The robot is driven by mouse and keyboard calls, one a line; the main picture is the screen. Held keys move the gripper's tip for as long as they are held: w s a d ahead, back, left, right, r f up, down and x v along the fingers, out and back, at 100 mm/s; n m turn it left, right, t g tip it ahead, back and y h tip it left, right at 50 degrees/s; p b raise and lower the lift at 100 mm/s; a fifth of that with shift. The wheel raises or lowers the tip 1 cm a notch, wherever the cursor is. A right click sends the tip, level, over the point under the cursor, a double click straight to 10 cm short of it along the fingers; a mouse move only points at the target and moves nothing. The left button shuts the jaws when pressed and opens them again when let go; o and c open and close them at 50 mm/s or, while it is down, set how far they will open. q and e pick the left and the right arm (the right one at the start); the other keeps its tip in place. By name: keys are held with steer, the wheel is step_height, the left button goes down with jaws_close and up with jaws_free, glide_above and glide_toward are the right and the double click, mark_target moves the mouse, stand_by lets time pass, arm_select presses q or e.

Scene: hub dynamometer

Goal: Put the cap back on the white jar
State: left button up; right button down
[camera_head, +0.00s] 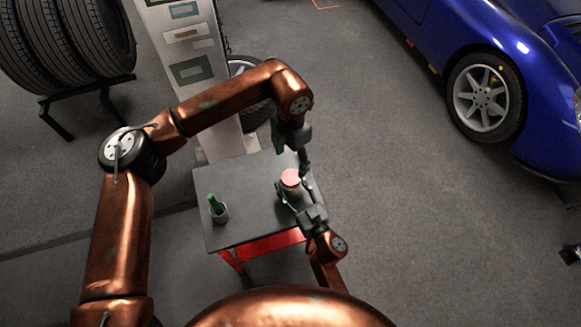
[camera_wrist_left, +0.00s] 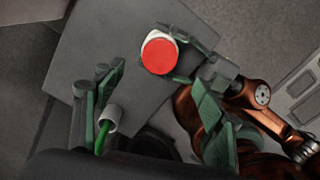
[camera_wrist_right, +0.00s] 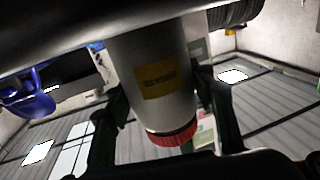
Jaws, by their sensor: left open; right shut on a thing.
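The white jar (camera_wrist_right: 165,90) with a yellow label is held between the fingers of my right gripper (camera_wrist_right: 160,112). The red cap (camera_wrist_right: 174,135) sits at the jar's mouth end; I cannot tell whether it is screwed tight. In the left wrist view the cap (camera_wrist_left: 159,55) covers most of the jar's top, with white (camera_wrist_left: 153,35) showing along one side. In the head view the cap (camera_head: 291,177) is over the table, just beside the fingers of my left gripper (camera_head: 304,168). The left gripper is open and empty, its fingers apart from the cap.
The dark-topped table (camera_head: 245,180) has a red frame. A grey cup (camera_head: 219,214) with a green item (camera_head: 213,202) stands at its left front. A tall panel post (camera_head: 190,60) and a tire (camera_head: 250,90) stand behind. The table's middle is clear.

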arm_select(q)
step_height(320, 180, up, 2)
steer(key=shift+r, duration=0.25)
arm_select(e)
steer(key=c, duration=0.8)
jaws_free()
steer(key=v, duration=1.2)
